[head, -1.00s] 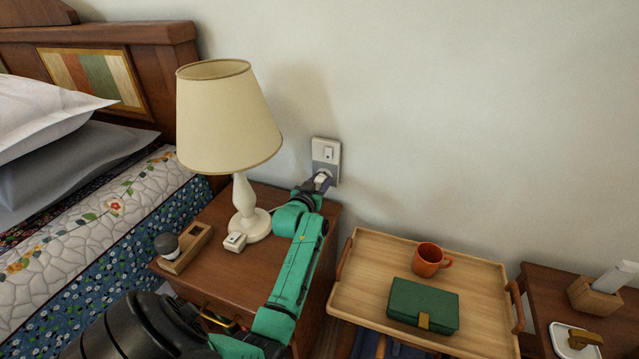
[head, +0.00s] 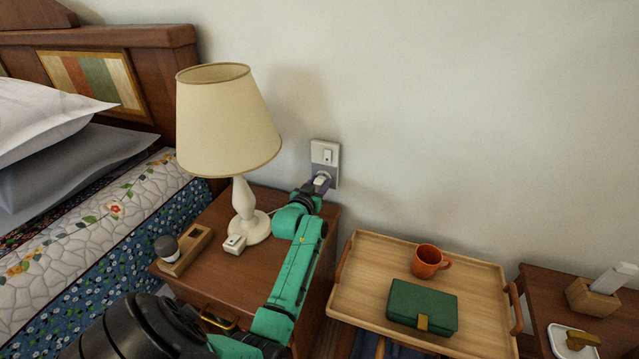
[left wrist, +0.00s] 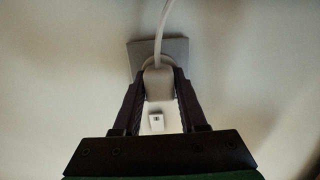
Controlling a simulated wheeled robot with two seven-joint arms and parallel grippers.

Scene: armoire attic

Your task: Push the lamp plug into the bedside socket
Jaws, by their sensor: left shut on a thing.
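The bedside socket (head: 325,152) is a white wall plate with a small switch above its outlet. It also shows in the left wrist view (left wrist: 180,48). My left gripper (head: 321,183) is shut on the pale lamp plug (left wrist: 157,84), holding it at the outlet in the lower part of the plate. The plug's cord (left wrist: 163,28) crosses the plate in the wrist view. I cannot tell how deep the plug sits, as its front is hidden. The cream-shaded lamp (head: 228,125) stands upright on the wooden nightstand (head: 215,283). My right gripper is not in view.
On the nightstand are a small white box (head: 235,244) and a wooden holder (head: 187,250) with a grey-topped item. A wooden tray (head: 375,250) with an orange mug (head: 429,261) and green case (head: 423,306) stands to the right. The bed is at left.

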